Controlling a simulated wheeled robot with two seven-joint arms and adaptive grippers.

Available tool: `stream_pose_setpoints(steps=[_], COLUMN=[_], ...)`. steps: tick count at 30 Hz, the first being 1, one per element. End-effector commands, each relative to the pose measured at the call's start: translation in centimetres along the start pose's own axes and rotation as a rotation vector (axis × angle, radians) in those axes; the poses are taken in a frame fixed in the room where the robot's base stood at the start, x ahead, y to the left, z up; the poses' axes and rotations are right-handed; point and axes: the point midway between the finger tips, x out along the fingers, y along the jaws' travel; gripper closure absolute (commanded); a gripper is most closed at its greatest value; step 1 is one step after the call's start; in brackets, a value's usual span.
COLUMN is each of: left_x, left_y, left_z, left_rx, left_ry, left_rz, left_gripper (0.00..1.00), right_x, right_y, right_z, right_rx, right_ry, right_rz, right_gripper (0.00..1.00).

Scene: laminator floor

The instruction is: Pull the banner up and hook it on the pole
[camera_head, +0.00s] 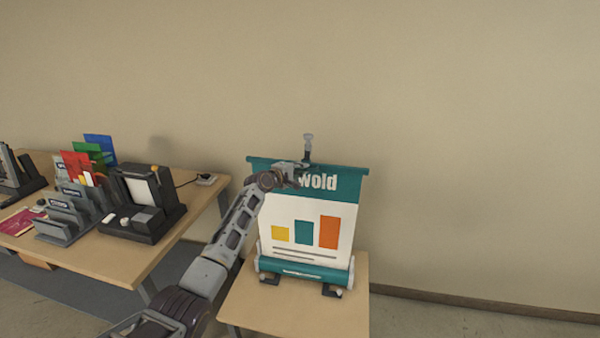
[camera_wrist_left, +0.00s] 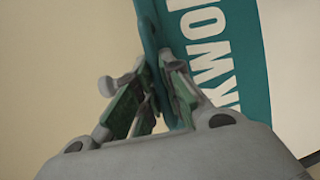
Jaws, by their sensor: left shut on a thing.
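The banner (camera_head: 335,213) is pulled up out of its teal base (camera_head: 305,272), which stands on a small wooden table. It has a teal top band with white lettering and yellow, teal and orange blocks. My left gripper (camera_head: 300,174) is at the banner's top edge, left of the middle, and covers part of the lettering. In the left wrist view the fingers (camera_wrist_left: 160,110) are shut on the teal top bar (camera_wrist_left: 155,55) of the banner (camera_wrist_left: 225,60). The pole's grey tip (camera_head: 308,140) stands up above the top bar, behind the gripper; whether the bar touches it is hidden. My right gripper is not in view.
A larger wooden table (camera_head: 105,258) on the left holds grey file holders (camera_head: 68,215), coloured folders (camera_head: 88,152) and a black device (camera_head: 145,205). The beige wall is close behind. The floor to the right is clear.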

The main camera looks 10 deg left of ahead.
Motion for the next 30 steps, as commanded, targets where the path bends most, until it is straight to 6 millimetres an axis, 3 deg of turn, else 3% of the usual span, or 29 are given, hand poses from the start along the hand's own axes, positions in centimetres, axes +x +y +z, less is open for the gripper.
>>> stream_pose_setpoints(steps=[1,3,19,20,24,30], left_x=[-0.17,-0.22,-0.25,-0.25,-0.24,-0.23], left_y=[1.09,1.30,1.35,1.35,1.30,1.23], left_z=[-0.09,-0.08,-0.04,-0.03,-0.02,0.02], left_rx=[0.001,0.001,0.001,0.001,0.001,0.000], left_ry=[0.003,0.003,0.002,0.002,0.002,0.001], left_rz=[0.010,0.010,0.008,0.008,0.007,0.006], left_gripper=[1.00,1.00,1.00,0.87,0.69,0.68], right_x=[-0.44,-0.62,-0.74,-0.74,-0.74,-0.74], right_y=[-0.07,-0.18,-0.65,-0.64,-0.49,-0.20], right_z=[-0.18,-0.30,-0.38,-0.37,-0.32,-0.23], right_rx=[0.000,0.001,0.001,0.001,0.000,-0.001], right_ry=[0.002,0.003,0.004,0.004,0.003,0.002], right_rz=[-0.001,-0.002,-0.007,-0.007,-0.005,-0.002], right_gripper=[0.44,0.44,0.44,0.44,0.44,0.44])
